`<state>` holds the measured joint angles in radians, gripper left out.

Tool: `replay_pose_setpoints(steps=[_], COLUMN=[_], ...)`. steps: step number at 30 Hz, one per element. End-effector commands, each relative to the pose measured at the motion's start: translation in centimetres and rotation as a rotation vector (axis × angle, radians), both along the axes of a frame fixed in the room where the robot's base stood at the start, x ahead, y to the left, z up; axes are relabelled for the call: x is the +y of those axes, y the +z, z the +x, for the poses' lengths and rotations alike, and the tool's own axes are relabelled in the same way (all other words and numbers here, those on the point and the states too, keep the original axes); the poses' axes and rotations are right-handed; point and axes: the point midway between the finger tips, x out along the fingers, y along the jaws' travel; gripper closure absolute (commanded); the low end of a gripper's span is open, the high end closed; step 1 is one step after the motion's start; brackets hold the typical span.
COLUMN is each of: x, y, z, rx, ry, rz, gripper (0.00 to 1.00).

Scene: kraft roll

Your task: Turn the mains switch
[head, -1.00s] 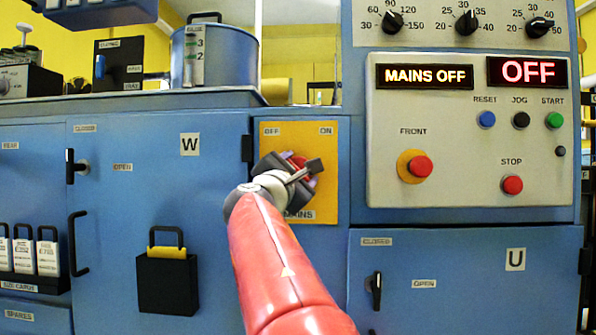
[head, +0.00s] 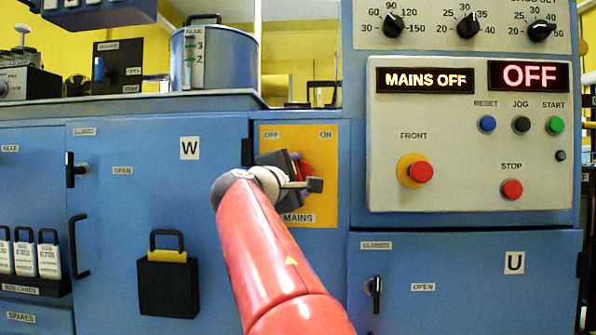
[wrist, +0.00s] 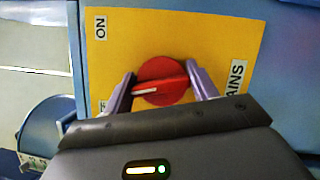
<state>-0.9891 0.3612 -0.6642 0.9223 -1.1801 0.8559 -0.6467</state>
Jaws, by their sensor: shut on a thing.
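The mains switch is a round red knob (wrist: 160,70) with a white pointer line, on a yellow plate (head: 324,212) marked OFF, ON and MAINS. In the wrist view my gripper (wrist: 161,84) has its two purple-grey fingers on opposite sides of the knob, shut on it. In the head view my gripper mostly hides the knob, with only some red showing. The display (head: 425,80) reads MAINS OFF.
A pale control panel (head: 470,190) with buttons and a red OFF readout (head: 528,75) is at right. Blue cabinet doors with handles flank the plate. A black holder (head: 168,288) hangs on the left door. A blue pot (head: 225,60) stands on the ledge above.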

Motion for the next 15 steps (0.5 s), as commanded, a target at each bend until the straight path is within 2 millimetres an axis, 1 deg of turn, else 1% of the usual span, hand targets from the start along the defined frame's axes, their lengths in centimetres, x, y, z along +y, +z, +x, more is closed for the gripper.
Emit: replay_pose_setpoints(steps=[1, 15], x=[-0.06, -0.05], y=[0.23, 0.04], z=[0.03, 0.04], rx=[-0.001, -0.015], ry=[-0.001, -0.003], rz=[0.047, 0.493], gripper=[0.65, 0.65])
